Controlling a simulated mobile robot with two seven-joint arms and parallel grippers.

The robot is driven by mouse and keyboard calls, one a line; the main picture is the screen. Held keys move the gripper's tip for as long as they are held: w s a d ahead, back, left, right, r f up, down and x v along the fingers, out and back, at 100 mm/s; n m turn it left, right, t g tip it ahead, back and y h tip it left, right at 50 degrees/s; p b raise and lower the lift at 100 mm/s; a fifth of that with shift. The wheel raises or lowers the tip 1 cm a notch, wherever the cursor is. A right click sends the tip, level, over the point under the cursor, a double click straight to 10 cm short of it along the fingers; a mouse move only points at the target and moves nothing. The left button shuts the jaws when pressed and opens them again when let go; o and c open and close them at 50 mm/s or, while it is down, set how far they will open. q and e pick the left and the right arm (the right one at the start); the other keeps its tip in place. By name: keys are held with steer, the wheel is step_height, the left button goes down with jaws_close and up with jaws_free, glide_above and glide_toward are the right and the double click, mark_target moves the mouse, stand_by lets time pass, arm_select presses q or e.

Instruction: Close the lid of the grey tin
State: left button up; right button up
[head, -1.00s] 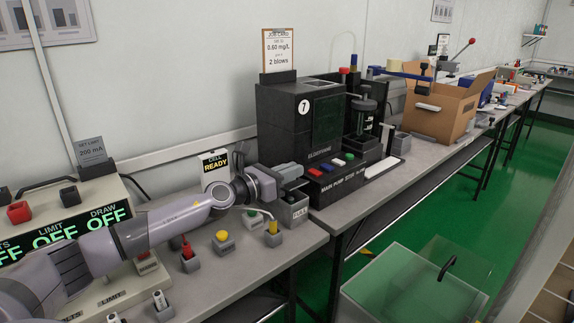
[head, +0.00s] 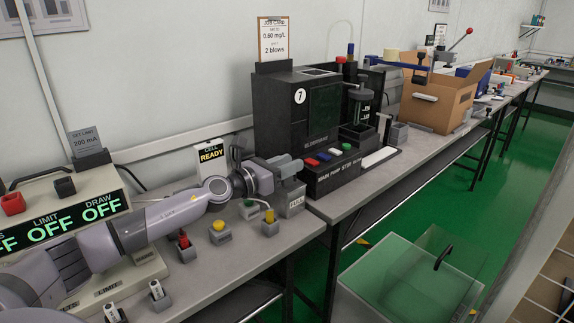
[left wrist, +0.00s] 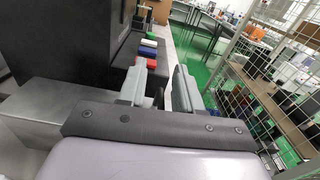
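A small grey box (head: 291,201) with a label on its front, which looks like the grey tin, stands at the right end of the near bench, beside the black machine. My left gripper (head: 289,167) is just above and behind its top. The gripper covers part of the tin's top, so I cannot tell how its lid stands. In the left wrist view the two grey fingers of the left gripper (left wrist: 160,88) are apart, with nothing seen between them. My right gripper is not in view.
The black machine (head: 296,115) and its pump box with coloured buttons (head: 332,173) stand close right of the gripper. Small yellow (head: 219,227) and red (head: 184,243) controls sit below my left arm. A cardboard box (head: 436,105) is farther along. A translucent bin (head: 385,285) stands on the green floor.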

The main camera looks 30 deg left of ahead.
arm_select(q)
steer(key=b+v, duration=0.1)
steer(key=v, duration=0.6)
steer(key=shift+b, duration=0.3)
steer(key=shift+s, duration=0.1)
stand_by(0.6)
